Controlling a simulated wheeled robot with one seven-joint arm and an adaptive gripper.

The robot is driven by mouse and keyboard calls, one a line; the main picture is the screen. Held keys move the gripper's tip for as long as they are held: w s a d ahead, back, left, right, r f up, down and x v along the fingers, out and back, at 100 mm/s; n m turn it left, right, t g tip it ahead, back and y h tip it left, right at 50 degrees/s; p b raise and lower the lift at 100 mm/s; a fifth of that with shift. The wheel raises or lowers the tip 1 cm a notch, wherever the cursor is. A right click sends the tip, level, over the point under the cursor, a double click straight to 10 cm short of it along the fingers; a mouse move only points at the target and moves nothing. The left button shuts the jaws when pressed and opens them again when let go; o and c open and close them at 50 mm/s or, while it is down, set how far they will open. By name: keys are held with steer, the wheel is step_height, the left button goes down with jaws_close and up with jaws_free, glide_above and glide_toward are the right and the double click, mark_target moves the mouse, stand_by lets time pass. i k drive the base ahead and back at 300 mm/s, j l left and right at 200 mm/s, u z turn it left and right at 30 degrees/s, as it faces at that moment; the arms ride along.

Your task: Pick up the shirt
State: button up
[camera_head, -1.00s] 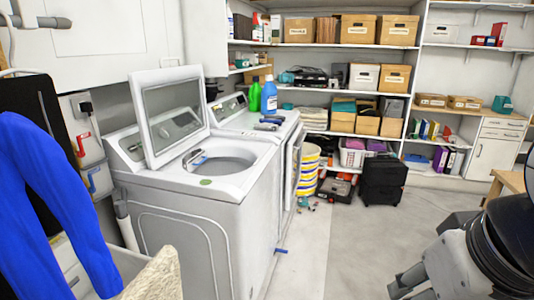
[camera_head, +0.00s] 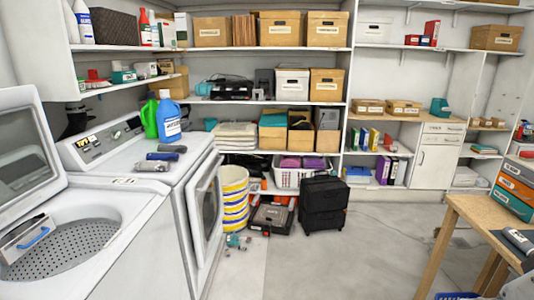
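I can make out no shirt in the current head view. The open top-loading washer (camera_head: 130,230) is at the lower left with its lid (camera_head: 25,145) raised. Its perforated drum (camera_head: 70,250) shows no cloth in the visible part. A small blue-handled item (camera_head: 35,238) lies at the washer's opening. My gripper is not in view.
A front-loading machine (camera_head: 205,200) stands behind the washer, with bottles (camera_head: 172,118) and dark items on top. A striped bucket (camera_head: 235,195) and black case (camera_head: 323,203) stand on the floor. A wooden table (camera_head: 465,210) is at right. The floor (camera_head: 345,265) between is mostly clear.

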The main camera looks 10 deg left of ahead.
mark_target(149, 166)
steer(key=i+l+u, duration=0.15)
steer(key=i, duration=1.65)
steer(key=i+u, duration=0.45)
steer(key=i+l+u, duration=0.1)
steer(key=i+u, duration=0.65)
steer(key=u, duration=0.2)
steer(key=i+u, duration=0.2)
steer(key=u, duration=0.25)
steer(key=i+u, duration=0.25)
steer(key=u, duration=0.2)
steer(key=i+l+u, duration=0.2)
steer(key=u, duration=0.25)
